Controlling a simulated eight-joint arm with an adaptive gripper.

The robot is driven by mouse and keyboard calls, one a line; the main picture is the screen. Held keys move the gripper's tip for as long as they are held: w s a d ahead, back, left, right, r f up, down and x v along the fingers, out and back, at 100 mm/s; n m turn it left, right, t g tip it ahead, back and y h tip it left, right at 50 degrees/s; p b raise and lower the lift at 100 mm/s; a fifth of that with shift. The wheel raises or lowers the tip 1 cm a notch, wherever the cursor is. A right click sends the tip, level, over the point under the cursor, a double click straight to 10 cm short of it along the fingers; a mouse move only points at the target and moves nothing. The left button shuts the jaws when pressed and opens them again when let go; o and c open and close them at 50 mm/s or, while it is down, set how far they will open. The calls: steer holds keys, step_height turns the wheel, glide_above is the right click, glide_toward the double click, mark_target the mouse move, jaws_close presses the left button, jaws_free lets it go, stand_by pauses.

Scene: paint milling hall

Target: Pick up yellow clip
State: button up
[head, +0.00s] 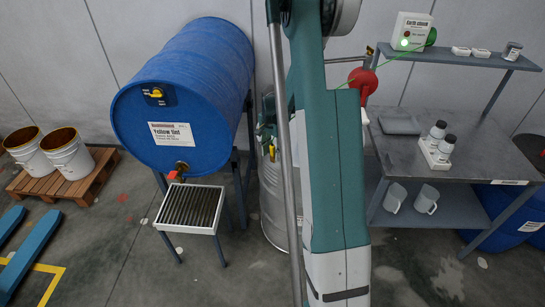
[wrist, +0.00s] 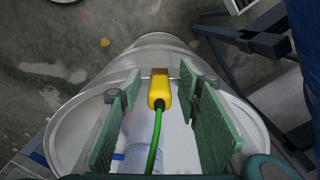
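The yellow clip (wrist: 158,94) is in the middle of the wrist view, with a dark tip at its far end and a green cable (wrist: 155,145) running from its near end. It is at the silver drum (wrist: 160,48); I cannot tell what its jaws hold. My gripper (wrist: 160,78) is open, with one green finger on each side of the clip and a visible gap on both sides. In the head view my arm hides most of the silver drum (head: 271,205), and a small yellow part (head: 272,153) shows beside the arm.
A blue drum (head: 188,95) lies on a stand at left, above a grated tray (head: 190,208). At right, a metal bench (head: 450,165) carries bottles. The earth check box (head: 411,32), with a green cable, is on the shelf (head: 460,58). Buckets (head: 68,155) stand on a pallet.

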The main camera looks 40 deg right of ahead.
stand_by(0.5)
steer(key=c, duration=1.1)
steer(key=shift+r, duration=0.1)
steer(key=shift+r, duration=4.9)
